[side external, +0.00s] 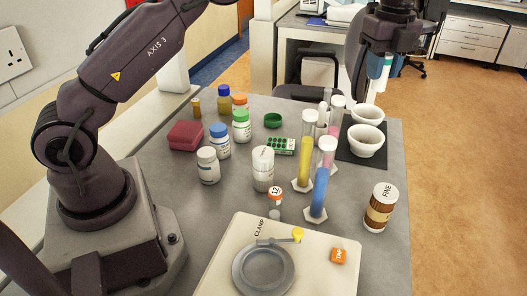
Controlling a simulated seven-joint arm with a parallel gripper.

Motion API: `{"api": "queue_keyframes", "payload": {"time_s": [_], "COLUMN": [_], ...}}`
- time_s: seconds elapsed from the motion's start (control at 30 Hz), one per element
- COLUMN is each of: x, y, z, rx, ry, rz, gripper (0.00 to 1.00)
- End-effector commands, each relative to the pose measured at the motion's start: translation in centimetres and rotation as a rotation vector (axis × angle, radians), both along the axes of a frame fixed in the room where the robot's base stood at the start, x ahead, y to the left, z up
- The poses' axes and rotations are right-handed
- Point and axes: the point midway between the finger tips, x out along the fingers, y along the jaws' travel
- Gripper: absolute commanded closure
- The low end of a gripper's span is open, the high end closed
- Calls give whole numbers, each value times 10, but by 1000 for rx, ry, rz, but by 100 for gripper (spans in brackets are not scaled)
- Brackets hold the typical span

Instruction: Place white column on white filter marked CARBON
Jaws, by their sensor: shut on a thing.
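My gripper (380,72) is high at the upper right, above and behind the white bowls, shut on a white column (376,87) with a blue-green band. The column hangs about upright, and its upper part is partly hidden by the fingers. A white cylinder (263,172) with markings stands upright mid-table. It may be the white filter, but I cannot read CARBON on it. My gripper is well to the right of it and above it. A brown-and-white cylinder marked FINE (381,208) stands at the right edge of the table.
Tall tubes with yellow (306,155) and blue (320,185) liquid stand right of the white cylinder. White bowls (366,142) sit on a dark mat. Capped bottles (220,140) crowd the left. A pale plate (330,275) with a grey ring fills the front.

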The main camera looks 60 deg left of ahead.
Motion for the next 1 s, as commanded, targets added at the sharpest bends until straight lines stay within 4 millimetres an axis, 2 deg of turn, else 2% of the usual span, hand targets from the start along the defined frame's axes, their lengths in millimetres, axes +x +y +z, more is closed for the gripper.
{"api": "queue_keyframes", "payload": {"time_s": [0.1, 0.37, 0.57, 0.67, 0.77, 1.0], "x": [-2, -24, -49, -69, -97, -180], "y": [1, 15, 28, 37, 48, 73], "z": [17, 31, 44, 51, 58, 61], "rx": [1, 10, 16, 19, 24, 26], "ry": [-1, -2, -3, -2, -2, -2], "rz": [-1, -8, -13, -13, -12, -2], "gripper": [94, 94, 94, 94, 94, 94]}}
